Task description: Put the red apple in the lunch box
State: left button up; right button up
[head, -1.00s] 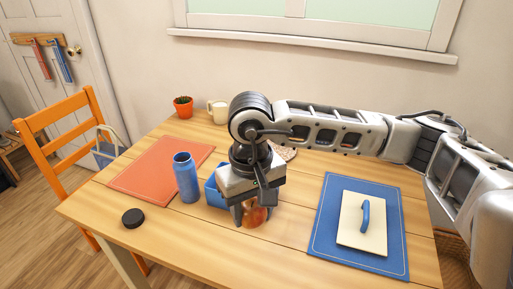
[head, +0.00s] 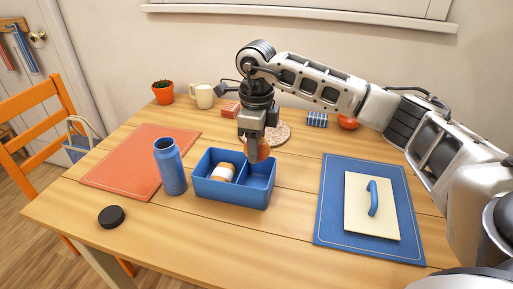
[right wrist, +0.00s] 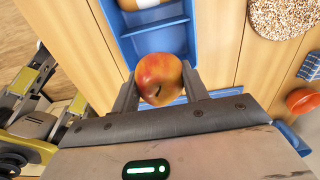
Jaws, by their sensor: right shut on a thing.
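The red apple (right wrist: 160,78) is held between the two fingers of my right gripper (right wrist: 160,90) in the right wrist view. In the head view the apple (head: 264,146) is partly hidden behind the finger of my right gripper (head: 256,154). The blue lunch box (head: 232,201) stands open on the table with two compartments. Its left compartment holds a pale, round item (head: 224,171); the right one looks empty. The apple is raised over the right part of the box, which also shows in the wrist view (right wrist: 187,35).
A blue bottle (head: 170,167) stands just left of the box. A black lid (head: 111,216) lies near the front edge. A cream board with a blue handle (head: 360,215) lies on a blue mat (head: 330,215) at the right. A cork-like trivet (head: 281,134) is behind the gripper.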

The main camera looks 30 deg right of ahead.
pick_arm(q)
jog(key=shift+r, duration=0.1)
pick_arm(e)
jog(key=shift+w, duration=0.1)
